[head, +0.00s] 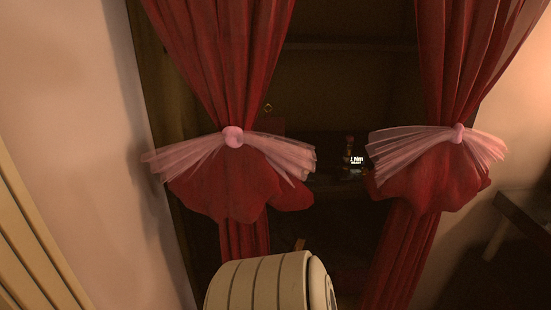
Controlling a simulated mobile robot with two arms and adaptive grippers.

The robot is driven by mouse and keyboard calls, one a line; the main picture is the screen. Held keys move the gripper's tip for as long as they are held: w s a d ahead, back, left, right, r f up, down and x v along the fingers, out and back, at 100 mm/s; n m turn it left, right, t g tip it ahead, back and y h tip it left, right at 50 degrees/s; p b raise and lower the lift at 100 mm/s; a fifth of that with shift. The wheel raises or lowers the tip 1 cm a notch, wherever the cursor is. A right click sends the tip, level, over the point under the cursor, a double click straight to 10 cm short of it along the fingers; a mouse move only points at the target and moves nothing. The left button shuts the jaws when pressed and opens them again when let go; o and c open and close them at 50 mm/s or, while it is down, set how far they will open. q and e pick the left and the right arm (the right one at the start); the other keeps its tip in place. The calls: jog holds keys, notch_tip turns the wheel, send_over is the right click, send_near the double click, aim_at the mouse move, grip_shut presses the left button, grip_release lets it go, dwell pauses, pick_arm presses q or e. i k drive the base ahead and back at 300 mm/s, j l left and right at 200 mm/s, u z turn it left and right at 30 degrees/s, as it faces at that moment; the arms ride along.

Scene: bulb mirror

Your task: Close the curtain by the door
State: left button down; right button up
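A red curtain hangs as two panels, the left panel (228,60) and the right panel (455,60). Each is gathered at its middle by a pink sheer tie, the left tie (233,137) and the right tie (458,134). Below the ties the cloth bulges out, then hangs narrow. The panels are apart, with a dark gap between them. No door can be made out for certain. Neither of my grippers is in view.
Dark shelving (345,80) shows through the gap, with a small item bearing white lettering (355,161). A pale wall (75,110) stands at the left. A dark table (525,215) is at the right edge. A pale ribbed shape (262,284) at bottom middle is unclear.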

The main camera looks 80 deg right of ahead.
aim_at(227, 53)
jog(key=z, duration=2.1)
